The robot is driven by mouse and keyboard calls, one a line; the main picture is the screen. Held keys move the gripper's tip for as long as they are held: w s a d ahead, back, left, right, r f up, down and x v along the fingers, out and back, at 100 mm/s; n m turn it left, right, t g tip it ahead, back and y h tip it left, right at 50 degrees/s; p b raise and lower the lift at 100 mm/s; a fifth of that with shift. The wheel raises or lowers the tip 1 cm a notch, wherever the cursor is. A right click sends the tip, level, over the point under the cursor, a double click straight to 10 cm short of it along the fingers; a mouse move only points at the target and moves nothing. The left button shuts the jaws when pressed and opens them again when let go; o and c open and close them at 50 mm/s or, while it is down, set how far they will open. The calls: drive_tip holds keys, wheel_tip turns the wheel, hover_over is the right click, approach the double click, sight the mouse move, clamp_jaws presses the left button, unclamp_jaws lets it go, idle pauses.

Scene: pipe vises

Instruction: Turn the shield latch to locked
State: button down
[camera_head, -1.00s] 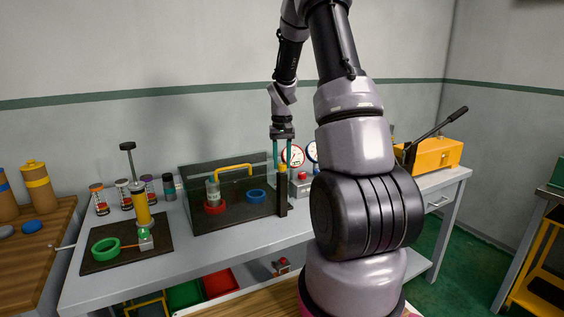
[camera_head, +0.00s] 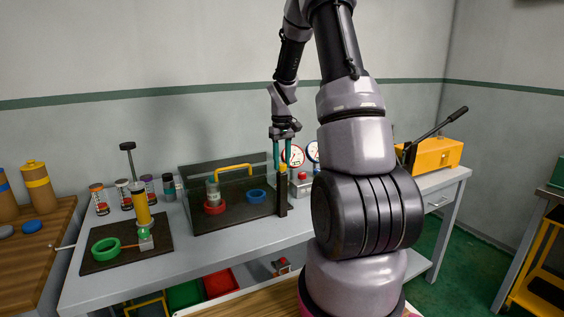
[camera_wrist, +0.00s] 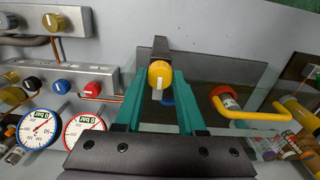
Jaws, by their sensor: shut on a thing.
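The shield latch is a yellow round knob (camera_wrist: 160,75) with a white pointer on top of a dark post (camera_head: 283,205). In the wrist view the white pointer points down toward my palm. My gripper (camera_wrist: 157,80) has its teal fingers on both sides of the knob and is shut on it. In the head view my gripper (camera_head: 283,168) comes down from above onto the top of the post. The shield is a clear panel with a yellow handle (camera_head: 233,168); the handle also shows in the wrist view (camera_wrist: 250,112).
Behind the shield are a red ring (camera_head: 215,208) and a blue ring (camera_head: 257,196). Dial gauges (camera_wrist: 40,128) and a panel with coloured knobs (camera_wrist: 70,83) stand close to my gripper. A green ring (camera_head: 105,249) lies on a dark mat at the left.

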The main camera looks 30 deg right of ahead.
sight(282, 164)
drive_tip(key=c, duration=0.5)
unclamp_jaws()
wheel_tip(282, 164, up, 11)
idle(0.4)
